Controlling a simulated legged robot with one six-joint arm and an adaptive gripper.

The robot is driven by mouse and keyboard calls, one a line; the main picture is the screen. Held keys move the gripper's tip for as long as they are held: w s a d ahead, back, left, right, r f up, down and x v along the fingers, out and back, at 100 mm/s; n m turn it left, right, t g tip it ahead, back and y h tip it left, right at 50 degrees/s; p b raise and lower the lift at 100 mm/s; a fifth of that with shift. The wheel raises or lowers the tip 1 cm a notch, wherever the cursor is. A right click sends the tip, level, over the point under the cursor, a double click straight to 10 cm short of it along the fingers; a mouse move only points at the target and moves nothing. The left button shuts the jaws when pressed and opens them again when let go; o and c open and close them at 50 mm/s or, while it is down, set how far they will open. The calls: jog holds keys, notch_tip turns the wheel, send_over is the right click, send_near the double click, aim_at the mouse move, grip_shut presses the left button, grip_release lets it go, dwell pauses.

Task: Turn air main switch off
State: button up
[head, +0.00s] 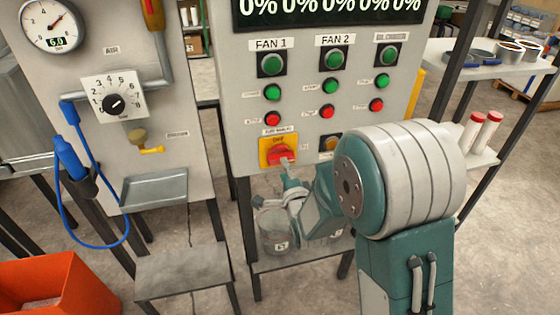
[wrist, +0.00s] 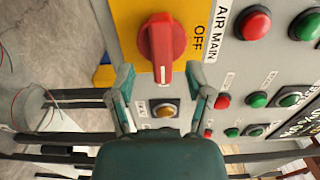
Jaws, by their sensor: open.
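The air main switch (head: 282,153) is a red rotary knob on a yellow plate, low on the grey control panel. The word OFF is printed above it in the head view. In the wrist view the knob (wrist: 162,48) shows close and turned sideways, its white-marked handle pointing down in the picture, away from neither side label but at a right angle to OFF (wrist: 198,38). My gripper (wrist: 161,82) is open, one finger on each side of the handle's end, with gaps visible. In the head view my gripper (head: 287,168) is just below the knob, partly hidden by my arm.
Green and red buttons (head: 272,92) sit above the switch, under a display. A yellow button (wrist: 165,110) is close by the fingers. A gauge panel (head: 125,105) stands left, with a blue hose (head: 75,160) and an orange bin (head: 60,283). A shelf with buckets (head: 275,232) lies below.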

aim_at(280, 163)
jog(key=x, duration=0.2)
jog(key=d+x, duration=0.1)
jog(key=shift+w+a, duration=0.2)
jog(key=shift+w, duration=0.3)
jog(key=shift+a, duration=0.65)
jog(key=shift+d, duration=0.3)
grip_shut()
jog(key=shift+d, duration=0.15)
